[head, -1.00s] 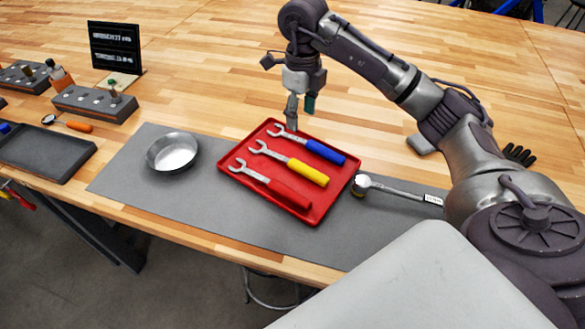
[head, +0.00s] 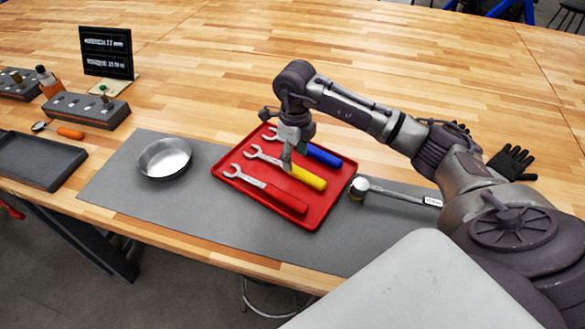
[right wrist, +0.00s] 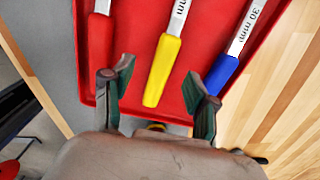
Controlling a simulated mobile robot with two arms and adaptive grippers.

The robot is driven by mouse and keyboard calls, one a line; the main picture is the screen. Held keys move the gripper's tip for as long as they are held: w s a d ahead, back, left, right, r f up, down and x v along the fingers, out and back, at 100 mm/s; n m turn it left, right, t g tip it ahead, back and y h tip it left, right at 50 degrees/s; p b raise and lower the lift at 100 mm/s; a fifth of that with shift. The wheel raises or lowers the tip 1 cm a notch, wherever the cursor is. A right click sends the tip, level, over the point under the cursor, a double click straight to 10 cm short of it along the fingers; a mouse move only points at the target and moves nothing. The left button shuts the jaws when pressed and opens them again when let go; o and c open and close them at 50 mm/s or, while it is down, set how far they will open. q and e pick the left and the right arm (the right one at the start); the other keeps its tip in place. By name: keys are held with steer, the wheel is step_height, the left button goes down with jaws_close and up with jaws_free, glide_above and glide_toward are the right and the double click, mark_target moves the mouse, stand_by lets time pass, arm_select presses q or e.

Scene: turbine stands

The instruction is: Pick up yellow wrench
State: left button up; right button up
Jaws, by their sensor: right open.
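The yellow wrench (head: 309,178) lies in the red tray (head: 232,178), between the red wrench (head: 284,198) and the blue wrench (head: 324,155). In the right wrist view the yellow handle (right wrist: 161,72) points down between the fingers. My right gripper (head: 294,163) is over the tray, at the yellow wrench's middle in the head view. The right wrist view shows its two fingers (right wrist: 160,92) spread apart, one on each side of the yellow handle, with nothing held. Part of the yellow wrench's shaft is hidden by the gripper in the head view. My left gripper is not in view.
A hammer (head: 395,193) lies just right of the tray on the grey mat (head: 130,185). A metal bowl (head: 164,158) stands to the left. A black glove (head: 512,162) lies at the right. The wooden table behind the tray is mostly clear.

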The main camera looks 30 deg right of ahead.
mark_target(295, 168)
steer(key=f, duration=0.1)
steer(key=f+p, duration=0.1)
steer(key=f, duration=0.1)
steer(key=shift+w+d+f+p, duration=0.25)
steer(key=shift+f+p, duration=0.05)
steer(key=shift+p, duration=0.1)
steer(key=shift+f, duration=0.6)
jaws_close()
